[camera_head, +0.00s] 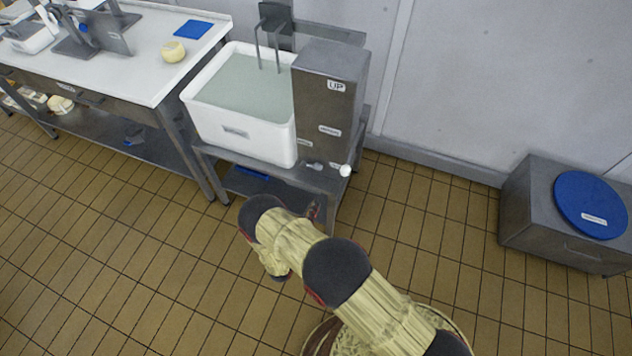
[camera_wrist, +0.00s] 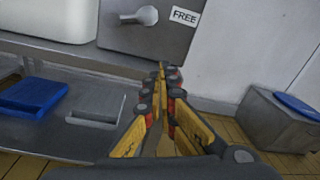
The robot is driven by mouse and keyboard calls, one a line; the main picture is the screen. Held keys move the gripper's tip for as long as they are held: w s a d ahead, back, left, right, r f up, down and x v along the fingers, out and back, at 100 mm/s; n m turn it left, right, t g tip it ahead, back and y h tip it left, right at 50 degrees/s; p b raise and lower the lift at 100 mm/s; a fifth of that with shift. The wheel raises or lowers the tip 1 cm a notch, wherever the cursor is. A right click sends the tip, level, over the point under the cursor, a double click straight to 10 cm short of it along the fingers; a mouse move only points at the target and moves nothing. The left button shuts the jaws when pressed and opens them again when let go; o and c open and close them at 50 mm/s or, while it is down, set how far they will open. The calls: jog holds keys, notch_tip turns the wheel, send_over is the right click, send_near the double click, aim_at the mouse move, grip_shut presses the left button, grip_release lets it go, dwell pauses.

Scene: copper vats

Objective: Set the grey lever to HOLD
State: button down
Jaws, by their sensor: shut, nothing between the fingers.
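The grey lever (camera_wrist: 146,16) is on the front of a steel box (camera_wrist: 150,42) at the top of the wrist view. Its rounded end points right, toward a white label reading FREE (camera_wrist: 184,16). In the head view the lever (camera_head: 316,165) is a small grey shape low on the box (camera_head: 332,85). No HOLD label is readable. My gripper (camera_wrist: 161,76) is shut and empty, below the lever in the wrist picture and apart from it. In the head view my arm mostly hides the gripper.
A white tub of liquid (camera_head: 235,128) stands left of the box on a steel stand. A blue tray (camera_wrist: 32,97) lies on a lower shelf. A worktable (camera_head: 130,60) stands left, a steel bin with a blue lid (camera_head: 590,205) right. Tiled floor is open between.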

aim_at(314, 166)
jog(key=shift+w+a+r+n+t+y, duration=0.3)
jog(key=shift+a+r, duration=0.15)
jog(key=shift+a, duration=0.1)
jog(key=shift+w+a+r+n+t+y, duration=0.2)
jog(key=shift+a+r+n+t, duration=0.1)
jog(key=shift+a+r, duration=0.15)
jog(key=b+x, duration=0.2)
jog(key=x, duration=0.7)
jog(key=shift+w+d+f, duration=0.1)
jog(key=shift+w+d, duration=0.05)
jog(key=shift+w, duration=0.25)
